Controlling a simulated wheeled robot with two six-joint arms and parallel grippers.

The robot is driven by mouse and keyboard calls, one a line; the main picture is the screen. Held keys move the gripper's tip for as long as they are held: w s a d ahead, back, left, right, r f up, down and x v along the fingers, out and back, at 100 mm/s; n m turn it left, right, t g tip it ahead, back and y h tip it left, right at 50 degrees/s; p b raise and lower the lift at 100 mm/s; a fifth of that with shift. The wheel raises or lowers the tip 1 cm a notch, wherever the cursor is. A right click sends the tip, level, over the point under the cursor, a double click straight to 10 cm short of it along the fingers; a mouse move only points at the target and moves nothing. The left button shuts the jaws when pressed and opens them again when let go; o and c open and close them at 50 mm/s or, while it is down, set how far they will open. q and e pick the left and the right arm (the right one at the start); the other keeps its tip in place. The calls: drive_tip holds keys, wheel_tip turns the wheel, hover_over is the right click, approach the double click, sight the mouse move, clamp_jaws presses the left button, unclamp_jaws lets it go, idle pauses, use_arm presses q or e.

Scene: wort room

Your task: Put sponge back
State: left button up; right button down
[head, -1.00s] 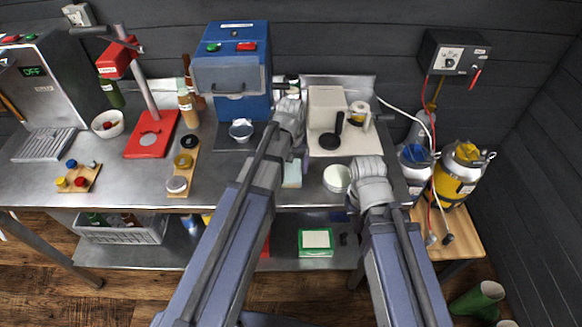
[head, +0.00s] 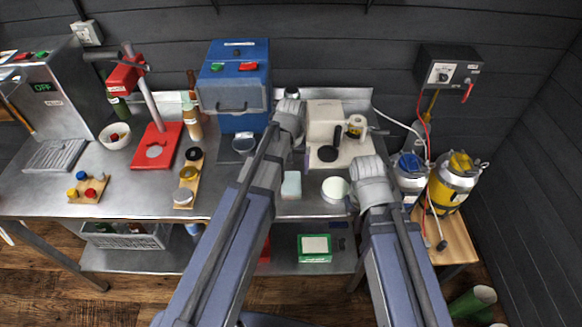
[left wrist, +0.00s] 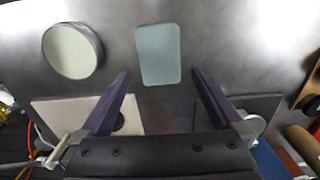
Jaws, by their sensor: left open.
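The sponge is a pale green rounded block (head: 291,186) lying flat on the steel bench near its front edge. It also shows in the left wrist view (left wrist: 158,55), lying just beyond the fingertips. My left gripper (left wrist: 161,74) is open and empty, its two dark fingers apart and pointing toward the sponge. In the head view my left wrist is above the bench behind the sponge, and its fingers are mostly hidden by the arm. My right gripper (head: 353,203) is beside the white round dish, largely hidden by its own wrist; its jaws are unclear.
The white round dish (head: 335,189) stands right of the sponge; it also shows in the left wrist view (left wrist: 72,51). A cream device (head: 324,118) on a pale board is behind. A blue machine (head: 234,80) stands left. Bare bench lies left of the sponge.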

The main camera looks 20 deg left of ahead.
sight(291, 181)
use_arm(q)
wheel_tip(291, 181, up, 6)
drive_tip(key=p, duration=0.5)
drive_tip(key=s+d+m+y, duration=0.1)
drive_tip(key=s+d+m, duration=0.6)
drive_tip(key=s, duration=0.8)
drive_tip(key=d, duration=0.3)
drive_tip(key=shift+d, duration=0.35)
drive_tip(key=shift+r, duration=0.1)
